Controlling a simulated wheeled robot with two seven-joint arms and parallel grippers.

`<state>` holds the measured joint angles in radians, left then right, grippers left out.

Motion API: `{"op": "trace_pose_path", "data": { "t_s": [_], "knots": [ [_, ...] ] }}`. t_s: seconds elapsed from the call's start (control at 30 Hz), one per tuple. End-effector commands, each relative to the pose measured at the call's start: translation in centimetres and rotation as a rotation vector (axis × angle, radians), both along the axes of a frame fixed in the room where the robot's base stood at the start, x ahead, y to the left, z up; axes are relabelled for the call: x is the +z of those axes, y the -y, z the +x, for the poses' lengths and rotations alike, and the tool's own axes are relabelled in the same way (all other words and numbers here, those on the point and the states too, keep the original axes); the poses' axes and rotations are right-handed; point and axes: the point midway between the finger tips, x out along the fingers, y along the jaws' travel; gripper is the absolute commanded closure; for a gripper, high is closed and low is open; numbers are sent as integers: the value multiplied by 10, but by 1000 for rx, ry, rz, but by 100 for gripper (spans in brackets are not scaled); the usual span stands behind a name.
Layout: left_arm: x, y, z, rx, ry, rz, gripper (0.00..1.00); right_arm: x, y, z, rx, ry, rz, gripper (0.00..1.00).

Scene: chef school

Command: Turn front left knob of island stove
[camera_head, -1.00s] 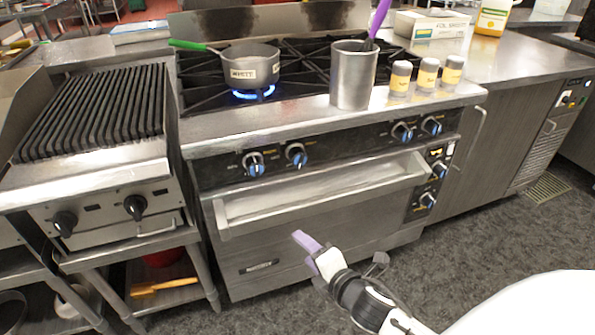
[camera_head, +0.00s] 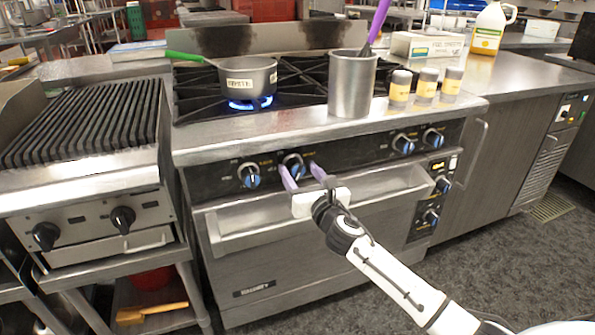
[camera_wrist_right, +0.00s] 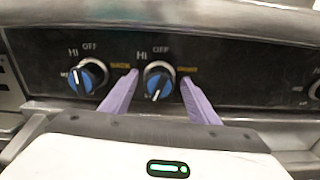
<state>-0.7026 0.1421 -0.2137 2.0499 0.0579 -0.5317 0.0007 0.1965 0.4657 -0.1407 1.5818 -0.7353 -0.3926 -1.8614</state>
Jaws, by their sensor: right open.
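The island stove (camera_head: 270,125) has a dark front panel with blue-and-black knobs. The leftmost knob (camera_head: 249,175) has no finger at it; it also shows at the left in the right wrist view (camera_wrist_right: 88,77). The second knob from the left (camera_head: 293,162) lies ahead of my right gripper (camera_head: 302,172). In the right wrist view this second knob (camera_wrist_right: 158,82) appears between the two purple fingertips, its pointer near vertical. My right gripper is open and empty. I cannot tell whether its fingers reach around the knob or stop short. My left gripper is out of view.
A blue flame burns under a green-handled pot (camera_head: 246,76) on the stove. A metal canister (camera_head: 352,88) and several shakers (camera_head: 400,87) stand along the front ledge. The oven handle rail (camera_head: 250,233) juts out below the knobs. A grill (camera_head: 85,125) stands at left.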

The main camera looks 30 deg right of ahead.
Motion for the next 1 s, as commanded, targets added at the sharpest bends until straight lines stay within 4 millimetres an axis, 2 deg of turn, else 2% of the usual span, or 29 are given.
{"op": "trace_pose_path", "data": {
  "t_s": [0.2, 0.47, 0.7, 1.0],
  "knots": [
    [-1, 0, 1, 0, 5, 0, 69, -1, 3, 16, 1, 0, 2, 45],
    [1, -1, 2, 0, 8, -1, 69, -1, 3, 16, 1, 0, 2, 45],
    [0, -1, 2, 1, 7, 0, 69, -1, 3, 16, 0, -1, 2, 86],
    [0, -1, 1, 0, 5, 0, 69, -1, 3, 16, 1, 7, 33, 87]
  ]
}}
